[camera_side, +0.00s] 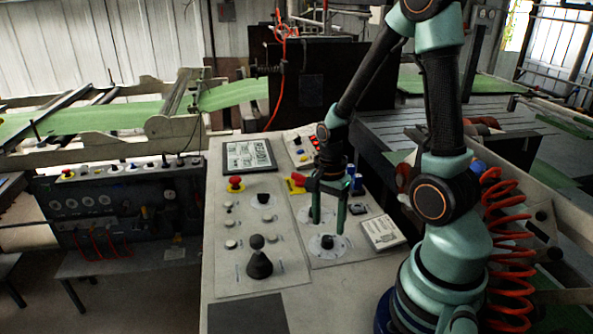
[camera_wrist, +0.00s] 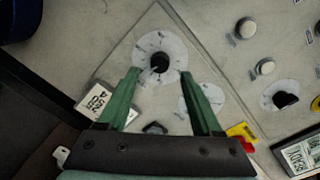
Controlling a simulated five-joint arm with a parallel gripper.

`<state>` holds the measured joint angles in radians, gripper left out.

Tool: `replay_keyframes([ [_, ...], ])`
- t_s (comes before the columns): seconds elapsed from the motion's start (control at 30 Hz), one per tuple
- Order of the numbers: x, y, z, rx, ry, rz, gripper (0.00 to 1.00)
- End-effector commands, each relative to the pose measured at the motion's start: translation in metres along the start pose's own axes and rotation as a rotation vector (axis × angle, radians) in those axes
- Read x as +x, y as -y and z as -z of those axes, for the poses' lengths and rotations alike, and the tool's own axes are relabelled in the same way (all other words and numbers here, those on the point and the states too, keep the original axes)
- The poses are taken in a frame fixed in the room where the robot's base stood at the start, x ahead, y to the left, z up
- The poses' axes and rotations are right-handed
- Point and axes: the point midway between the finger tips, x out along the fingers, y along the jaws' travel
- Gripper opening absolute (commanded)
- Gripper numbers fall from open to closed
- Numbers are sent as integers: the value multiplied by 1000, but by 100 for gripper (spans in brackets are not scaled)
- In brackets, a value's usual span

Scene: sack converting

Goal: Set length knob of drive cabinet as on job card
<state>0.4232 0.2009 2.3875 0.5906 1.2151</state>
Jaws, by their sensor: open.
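A black knob (camera_wrist: 159,62) sits on a round white dial with marks in the wrist view; the knob (camera_side: 327,242) is also in the side view. I cannot read its label or tell if it is the length knob. My gripper (camera_side: 328,222) points down above this dial with its two green fingers apart. In the wrist view its fingertips (camera_wrist: 160,72) lie either side of the knob, and nothing is held between them. A white card with black print (camera_side: 383,232) lies right of the dial; it also shows in the wrist view (camera_wrist: 95,98), its print not clearly readable.
A second white dial (camera_wrist: 188,98) is partly hidden by a finger. A black lever (camera_side: 259,262), a red button (camera_side: 236,184) and several small buttons stand on the panel to the left. A framed display (camera_side: 249,156) lies at the back. A red coiled hose (camera_side: 508,250) hangs right.

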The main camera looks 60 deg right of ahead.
Motion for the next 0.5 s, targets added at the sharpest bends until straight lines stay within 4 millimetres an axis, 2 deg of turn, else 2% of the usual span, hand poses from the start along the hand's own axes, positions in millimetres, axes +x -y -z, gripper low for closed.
replay_keyframes([
  [0.2, 28, -1, 0, 0, 1, -3, 66],
  [0.5, 44, 0, 1, -1, 0, 0, 66],
])
